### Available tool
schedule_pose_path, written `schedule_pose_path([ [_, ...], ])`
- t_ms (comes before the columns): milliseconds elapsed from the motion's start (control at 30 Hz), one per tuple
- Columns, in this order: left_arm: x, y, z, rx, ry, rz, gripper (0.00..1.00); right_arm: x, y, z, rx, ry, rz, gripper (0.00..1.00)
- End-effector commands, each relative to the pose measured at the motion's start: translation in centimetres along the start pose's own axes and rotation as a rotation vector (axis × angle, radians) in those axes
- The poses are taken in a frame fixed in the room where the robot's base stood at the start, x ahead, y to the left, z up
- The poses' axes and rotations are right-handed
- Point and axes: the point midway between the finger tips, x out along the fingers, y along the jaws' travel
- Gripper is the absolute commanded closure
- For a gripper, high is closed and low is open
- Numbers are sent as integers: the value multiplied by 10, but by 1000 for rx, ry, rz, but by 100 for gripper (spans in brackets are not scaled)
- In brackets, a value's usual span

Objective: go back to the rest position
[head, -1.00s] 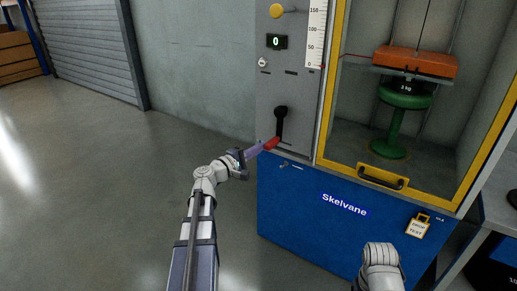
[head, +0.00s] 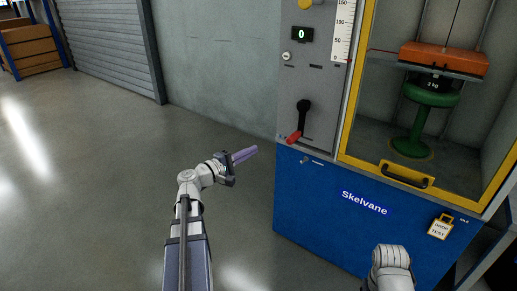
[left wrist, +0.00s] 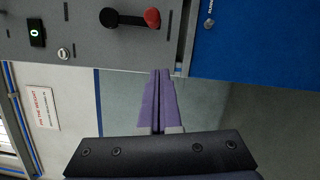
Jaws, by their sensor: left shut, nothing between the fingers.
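My left gripper (head: 245,155) is shut and empty, its purple fingers together, in the air left of the test machine. In the left wrist view the shut fingers (left wrist: 160,100) point toward the machine's grey panel. The black lever with a red handle (head: 293,137) hangs down on the grey panel (head: 315,75), apart from the fingers. It also shows in the left wrist view (left wrist: 130,18). Part of my right arm shows at the bottom right of the head view; its gripper is out of view.
The machine has a blue base (head: 330,225) and a yellow-framed cabinet with a yellow handle (head: 405,175). Inside, an orange block (head: 445,59) and a 2 kg weight sit above a green stool (head: 412,130). Open floor lies left. Boxes stand on a shelf (head: 28,50) far left.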

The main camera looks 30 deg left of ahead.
Motion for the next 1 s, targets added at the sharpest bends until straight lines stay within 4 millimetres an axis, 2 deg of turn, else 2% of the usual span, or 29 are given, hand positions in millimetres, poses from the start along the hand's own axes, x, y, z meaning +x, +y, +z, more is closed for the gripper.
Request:
schedule_pose_path([
  [133, -6, 0, 0, 0, -1, 0, 100, 0, 0, 0, 0, 0, 0, 26],
  [467, -5, 0, 1, 1, -3, -3, 100, 0, 0, 0, 0, 0, 0, 26],
  [567, 4, -8, 15, 20, -33, -38, 100, -2, 0, 0, 0, 0, 0, 26],
  [667, 26, -29, 52, 72, -113, -136, 100, -8, 1, 0, -1, 0, 0, 26],
  [767, 49, -63, 108, 161, -241, -286, 100, -16, 2, 1, -2, 0, 0, 26],
  [800, 55, -79, 133, 205, -300, -353, 100, -20, 2, 1, -2, 0, 1, 26],
  [900, 62, -119, 194, 327, -451, -525, 100, -28, 3, 2, -3, 0, 1, 26],
  [1000, 56, -156, 247, 461, -598, -692, 100, -36, 4, 2, -4, -1, 1, 26],
])
